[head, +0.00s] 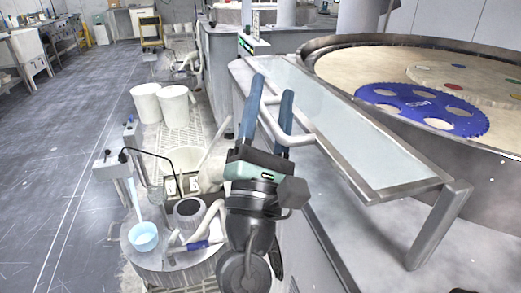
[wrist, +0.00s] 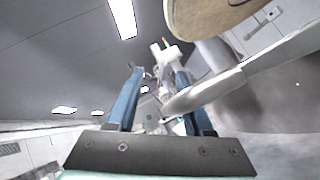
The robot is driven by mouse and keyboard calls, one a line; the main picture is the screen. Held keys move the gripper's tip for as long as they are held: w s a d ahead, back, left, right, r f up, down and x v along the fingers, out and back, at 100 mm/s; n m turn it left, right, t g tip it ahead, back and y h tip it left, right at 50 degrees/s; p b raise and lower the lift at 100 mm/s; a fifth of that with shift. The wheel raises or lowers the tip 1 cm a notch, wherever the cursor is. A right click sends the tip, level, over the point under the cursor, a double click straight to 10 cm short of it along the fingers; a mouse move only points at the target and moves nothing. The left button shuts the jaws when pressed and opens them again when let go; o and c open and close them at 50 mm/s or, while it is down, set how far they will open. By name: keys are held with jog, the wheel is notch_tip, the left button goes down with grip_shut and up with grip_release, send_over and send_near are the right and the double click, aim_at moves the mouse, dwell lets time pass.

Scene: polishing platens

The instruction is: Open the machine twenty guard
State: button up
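The guard (head: 335,115) is a long clear panel in a grey metal frame beside a large round platen. It lies roughly level along the machine's near side. A bent grey handle bar (head: 297,141) stands out from its left edge. My gripper (head: 273,84) has two long blue fingers, spread apart with a gap. In the head view they overlap the handle. In the wrist view the handle bar (wrist: 243,85) comes in from the right and its bend reaches the gap by the right finger. Contact cannot be told. The machine's number is not readable.
A blue toothed carrier disc (head: 420,108) lies on the pale platen (head: 345,72). A small sign post (head: 253,46) stands at the guard's far end. White buckets (head: 146,102), a round stand with a light blue bowl (head: 143,237) and hoses are left of my arm. Floor further left is open.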

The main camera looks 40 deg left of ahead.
jog(key=b+v, duration=0.3)
jog(key=v, duration=0.7)
jog(key=shift+a, duration=0.25)
jog(key=shift+s+r, duration=0.1)
